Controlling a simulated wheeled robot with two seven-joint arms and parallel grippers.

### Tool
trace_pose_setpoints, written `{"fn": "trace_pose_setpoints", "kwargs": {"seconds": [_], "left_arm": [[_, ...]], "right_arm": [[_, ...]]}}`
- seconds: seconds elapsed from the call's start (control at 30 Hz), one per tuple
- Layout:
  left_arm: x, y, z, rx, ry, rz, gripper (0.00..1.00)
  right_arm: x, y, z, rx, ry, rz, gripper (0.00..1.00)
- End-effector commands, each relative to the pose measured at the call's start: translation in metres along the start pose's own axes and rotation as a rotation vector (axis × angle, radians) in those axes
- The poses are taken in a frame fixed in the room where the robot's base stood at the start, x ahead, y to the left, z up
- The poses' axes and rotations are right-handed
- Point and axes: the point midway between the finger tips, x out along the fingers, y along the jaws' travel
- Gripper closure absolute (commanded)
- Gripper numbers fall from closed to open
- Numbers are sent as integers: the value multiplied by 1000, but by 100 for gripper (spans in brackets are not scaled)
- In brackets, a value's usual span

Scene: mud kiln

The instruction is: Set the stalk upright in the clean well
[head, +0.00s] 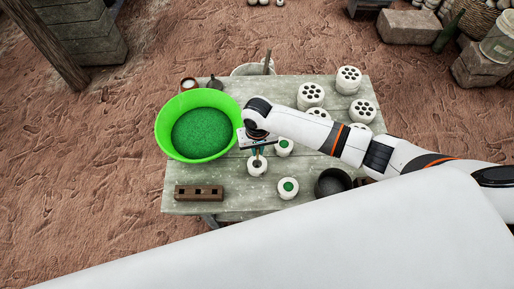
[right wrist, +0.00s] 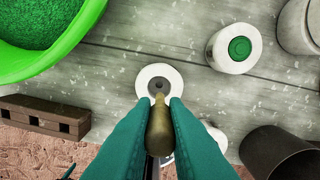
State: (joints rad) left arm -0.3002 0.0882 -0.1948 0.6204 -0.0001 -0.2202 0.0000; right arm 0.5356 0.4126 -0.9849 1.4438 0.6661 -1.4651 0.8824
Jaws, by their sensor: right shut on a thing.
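My right gripper (head: 258,148) is shut on the stalk, a brownish-olive tapered piece (right wrist: 159,130), seen between its teal fingers (right wrist: 161,104) in the right wrist view. The clean well is a white round pot (head: 256,171) with a dark hole and no green in it. It shows just past the fingertips in the right wrist view (right wrist: 144,80). The stalk's tip lies over or close to its near rim; I cannot tell whether they touch. My left gripper is not in view.
White wells with green tops (head: 284,147) (head: 288,187) stand nearby. A green basin (head: 229,112) is at left, a holed brown block (head: 199,192) at front left, a dark pot (head: 333,183) at right. Several white holed cylinders (head: 311,95) stand behind my arm.

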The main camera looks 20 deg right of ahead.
Motion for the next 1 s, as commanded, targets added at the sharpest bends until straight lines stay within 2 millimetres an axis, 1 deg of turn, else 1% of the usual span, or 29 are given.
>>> {"fn": "trace_pose_setpoints", "kwargs": {"seconds": [0.03, 0.17, 0.33, 0.43, 0.6, 0.7, 1.0], "left_arm": [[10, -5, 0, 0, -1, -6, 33], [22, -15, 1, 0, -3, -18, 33], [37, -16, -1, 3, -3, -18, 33], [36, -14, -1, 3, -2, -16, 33], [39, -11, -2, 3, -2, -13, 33], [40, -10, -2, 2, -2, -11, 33], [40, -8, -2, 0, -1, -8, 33]], "right_arm": [[9, 0, 0, -1, 0, 0, 98], [19, 0, 0, -1, 0, 0, 98], [32, 0, 0, -1, 0, 0, 98], [38, 0, -1, 1, 2, 0, 98], [52, 1, -1, 0, 1, 1, 98], [56, 1, 0, 0, 2, 1, 98], [59, 0, 0, 0, 1, 1, 98]]}}
